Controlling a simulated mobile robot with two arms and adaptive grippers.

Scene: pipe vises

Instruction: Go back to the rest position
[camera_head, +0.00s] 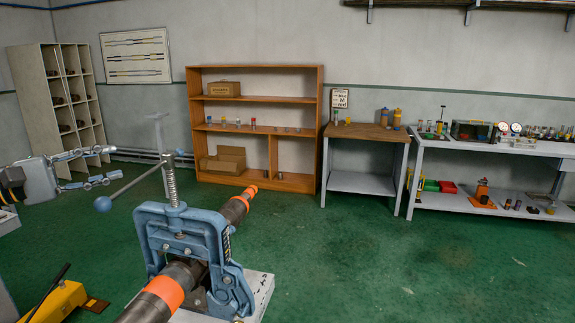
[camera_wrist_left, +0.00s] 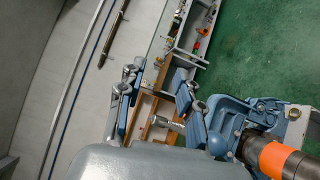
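The blue pipe vise (camera_head: 190,240) stands in front of me on a pale base, with a dark pipe (camera_head: 160,295) banded in orange running through it. Its screw rises upright, with a bar handle ending in a blue ball (camera_head: 103,204). My left gripper (camera_head: 114,163) is at the left of the head view, its blue-padded fingers apart and empty, above and left of the ball and apart from the vise. In the left wrist view the open fingers (camera_wrist_left: 160,96) show, with the vise (camera_wrist_left: 240,115) to their right and the ball beside them. My right gripper is not in view.
A wooden shelf (camera_head: 253,70) with boxes and small parts stands at the back wall, beside a wooden-topped table (camera_head: 367,132) and a white workbench (camera_head: 480,146). A yellow object (camera_head: 55,301) is at lower left. The green floor right of the vise is clear.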

